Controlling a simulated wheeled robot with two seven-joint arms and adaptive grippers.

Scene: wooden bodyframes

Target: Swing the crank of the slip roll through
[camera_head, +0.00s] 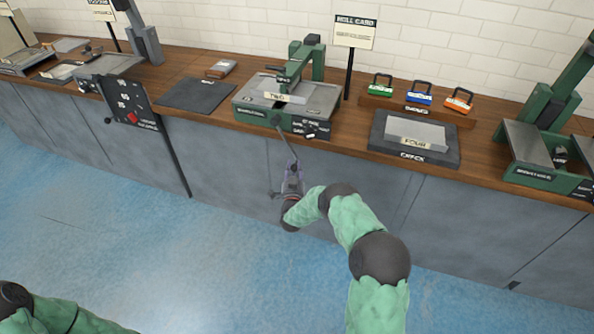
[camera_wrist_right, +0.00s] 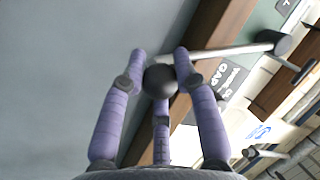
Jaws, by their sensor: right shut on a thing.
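The slip roll (camera_head: 287,100) is the green machine at the middle of the bench, with a tag reading TWO. Its crank (camera_head: 287,143) hangs down and slightly right over the bench's front edge. My right gripper (camera_head: 292,178) is at the crank's lower end, in front of the grey cabinet. In the right wrist view its purple fingers are closed around the crank's dark round knob (camera_wrist_right: 160,81), and the crank bar (camera_wrist_right: 225,50) runs up right to a dark hub. My left arm shows only at the bottom left of the head view; its gripper is out of view.
A mill card (camera_head: 355,32) stands behind the slip roll. Right of it are a grey CHECK plate (camera_head: 415,137), several coloured padlock-like pieces and another green machine (camera_head: 545,150). Left are a dark mat (camera_head: 195,94) and a black control panel (camera_head: 127,101). The blue floor in front is clear.

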